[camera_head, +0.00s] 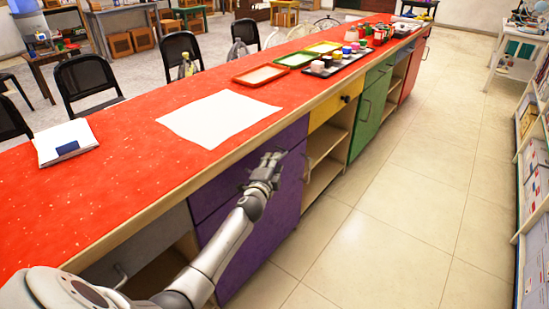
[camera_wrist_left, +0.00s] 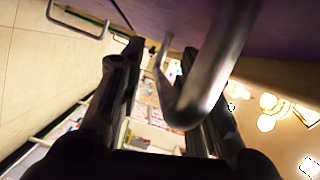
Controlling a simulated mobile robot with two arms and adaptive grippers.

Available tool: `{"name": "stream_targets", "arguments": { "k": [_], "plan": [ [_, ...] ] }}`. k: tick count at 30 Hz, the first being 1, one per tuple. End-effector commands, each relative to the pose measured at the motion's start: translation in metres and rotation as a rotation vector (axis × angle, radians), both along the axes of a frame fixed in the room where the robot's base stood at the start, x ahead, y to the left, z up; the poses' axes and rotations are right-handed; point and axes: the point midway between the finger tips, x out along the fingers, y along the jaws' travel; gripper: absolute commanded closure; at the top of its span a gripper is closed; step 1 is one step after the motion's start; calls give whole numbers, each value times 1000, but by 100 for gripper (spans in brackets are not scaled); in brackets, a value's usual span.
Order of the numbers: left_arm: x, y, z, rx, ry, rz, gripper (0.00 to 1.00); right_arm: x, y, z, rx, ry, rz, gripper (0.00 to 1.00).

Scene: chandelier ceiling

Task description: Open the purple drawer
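The purple drawer (camera_head: 222,181) is the upper purple front under the red countertop, and it looks flush with the cabinet. A purple door lies below it. My left gripper (camera_head: 270,166) is at the drawer's right part and covers its handle in the head view. In the left wrist view, the purple front (camera_wrist_left: 165,14) runs along the top. A metal bar handle (camera_wrist_left: 210,75) stands between the two dark fingers of my left gripper (camera_wrist_left: 160,85). The fingers are apart, with the handle nearer the right one; I cannot tell whether they touch it. My right gripper is not in view.
The red countertop (camera_head: 110,175) bears a white sheet (camera_head: 218,116), a book (camera_head: 65,142), and coloured trays. A yellow drawer (camera_head: 328,110) and green door (camera_head: 371,112) are farther along the counter. The tiled floor (camera_head: 400,210) on the right is clear up to the shelves (camera_head: 533,190).

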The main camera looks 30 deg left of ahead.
Motion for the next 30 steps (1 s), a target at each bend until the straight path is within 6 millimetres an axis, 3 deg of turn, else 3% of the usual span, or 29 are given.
{"name": "stream_targets", "arguments": {
  "k": [12, 19, 30],
  "plan": [
    [0, -2, 0, 0, 0, 1, 69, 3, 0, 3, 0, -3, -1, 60],
    [0, -2, -1, 0, 0, 1, 98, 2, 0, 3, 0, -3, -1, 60],
    [0, -2, -1, 0, 1, 1, 100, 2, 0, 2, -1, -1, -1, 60]
  ]
}}
